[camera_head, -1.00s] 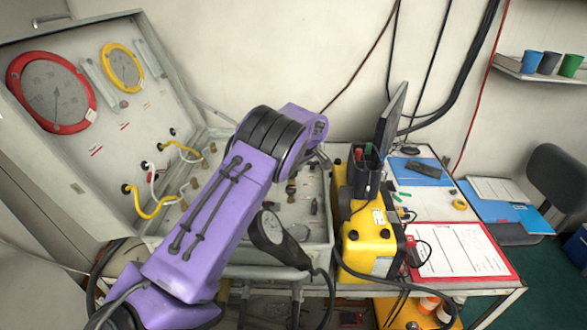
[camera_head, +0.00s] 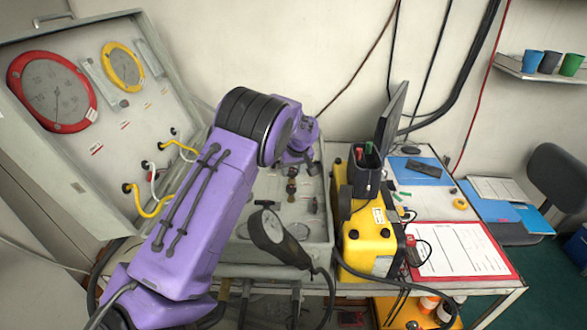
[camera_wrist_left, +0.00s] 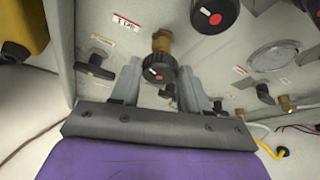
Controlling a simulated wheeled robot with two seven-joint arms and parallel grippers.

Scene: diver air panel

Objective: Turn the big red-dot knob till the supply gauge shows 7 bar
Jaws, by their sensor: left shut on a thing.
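In the left wrist view, my left gripper (camera_wrist_left: 160,68) is shut on a black knob (camera_wrist_left: 155,62) with a red dot and white mark, on a brass stem. Two larger black knobs, one with a red dot (camera_wrist_left: 214,17), sit at the top of that view. In the head view, my left arm reaches over the open panel case and hides part of it; the held knob cannot be made out there. A red-rimmed gauge (camera_head: 52,92) and a yellow-rimmed gauge (camera_head: 122,67) sit on the raised lid. Their readings are too small to tell.
Black lever handles (camera_wrist_left: 95,67) and brass fittings flank the held knob. A yellow box (camera_head: 372,247) stands right of the case, beside a clipboard (camera_head: 460,250). Yellow hoses (camera_head: 150,205) loop at the lid's lower edge.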

